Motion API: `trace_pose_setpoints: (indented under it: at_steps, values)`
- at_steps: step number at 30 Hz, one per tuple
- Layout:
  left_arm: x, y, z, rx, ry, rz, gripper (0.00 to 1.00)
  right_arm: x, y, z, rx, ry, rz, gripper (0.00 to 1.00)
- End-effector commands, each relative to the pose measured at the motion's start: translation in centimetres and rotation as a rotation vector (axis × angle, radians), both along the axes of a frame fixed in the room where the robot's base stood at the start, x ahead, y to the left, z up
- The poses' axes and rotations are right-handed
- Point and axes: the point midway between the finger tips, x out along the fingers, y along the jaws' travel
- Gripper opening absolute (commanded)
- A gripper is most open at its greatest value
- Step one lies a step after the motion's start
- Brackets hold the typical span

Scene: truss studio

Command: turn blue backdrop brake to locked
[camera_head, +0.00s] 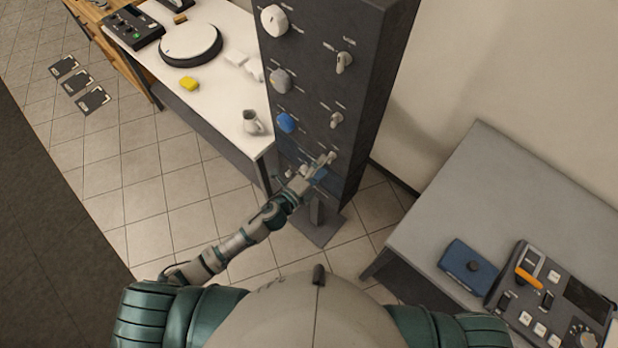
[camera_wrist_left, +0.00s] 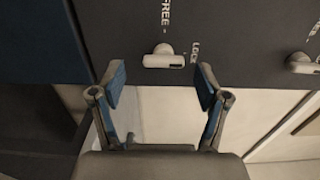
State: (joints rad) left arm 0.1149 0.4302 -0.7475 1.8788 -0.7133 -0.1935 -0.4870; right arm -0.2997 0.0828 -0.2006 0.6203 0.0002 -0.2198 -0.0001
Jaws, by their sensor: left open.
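My left gripper (camera_head: 310,174) is at the lower front of the dark control column (camera_head: 330,75) in the head view. In the left wrist view my gripper (camera_wrist_left: 161,84) is open and empty, its blue-padded fingers apart. A pale grey knob (camera_wrist_left: 163,58) sits just beyond the fingertips, roughly centred between them and not gripped. FREE is printed above it and LOCK to its right; its bar lies crosswise, with a dark mark near the right end. A dark blue area (camera_wrist_left: 38,42) fills the panel's left. I cannot tell which knob in the head view this is; my gripper hides that part.
Higher on the column are a blue knob (camera_head: 286,122) and several pale knobs. A second pale knob (camera_wrist_left: 305,63) is at the wrist view's right edge. A white table (camera_head: 205,88) stands left, a grey table (camera_head: 480,190) right. Tiled floor lies between.

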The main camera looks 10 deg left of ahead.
Motion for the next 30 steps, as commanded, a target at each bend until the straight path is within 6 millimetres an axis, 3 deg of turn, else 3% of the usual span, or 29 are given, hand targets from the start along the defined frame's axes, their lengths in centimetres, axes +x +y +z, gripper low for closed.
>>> trace_pose_setpoints:
  at_steps: [6,13,30]
  values:
    - [-4.3,3.0,-0.2,0.001,0.006,-0.001,0.75,-0.1,0.1,0.0,0.001,0.000,-0.001,0.00]
    - [-7.4,5.2,-0.3,0.001,0.005,-0.002,0.75,0.0,0.2,0.0,0.002,0.000,-0.001,0.00]
    - [-8.2,5.8,-0.2,0.002,0.002,-0.002,0.75,0.0,0.2,0.0,0.002,0.000,-0.002,0.00]
